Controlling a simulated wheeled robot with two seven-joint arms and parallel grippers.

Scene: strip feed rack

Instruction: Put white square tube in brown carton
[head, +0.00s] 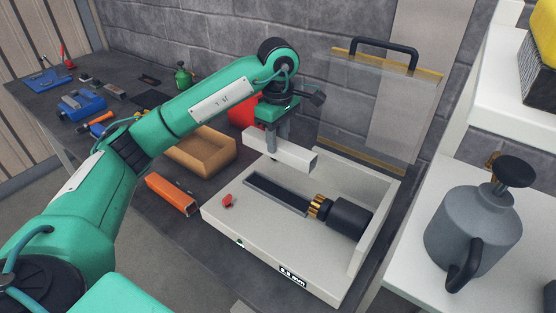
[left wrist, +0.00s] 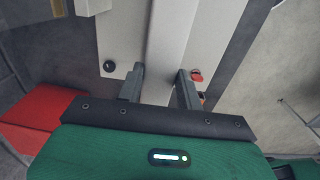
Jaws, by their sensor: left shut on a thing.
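The white square tube (head: 290,156) is held level above the white strip feed machine (head: 235,222). My left gripper (head: 276,144) is shut on it from above, near the tube's middle. In the left wrist view the tube (left wrist: 170,35) runs between the two grey fingers of the left gripper (left wrist: 160,80). The brown carton (head: 222,163) is an open, shallow box on the bench, left of the tube and behind the machine's left end. Its inside is partly hidden by my arm; the visible part looks empty. My right gripper is not in view.
The machine's clear lid (head: 365,105) stands raised at the back. An orange square tube (head: 172,194) lies in front of the carton. A red object (head: 243,110) stands behind it. Blue tools (head: 82,103) lie farther left. A grey can (head: 470,232) stands on a white shelf at right.

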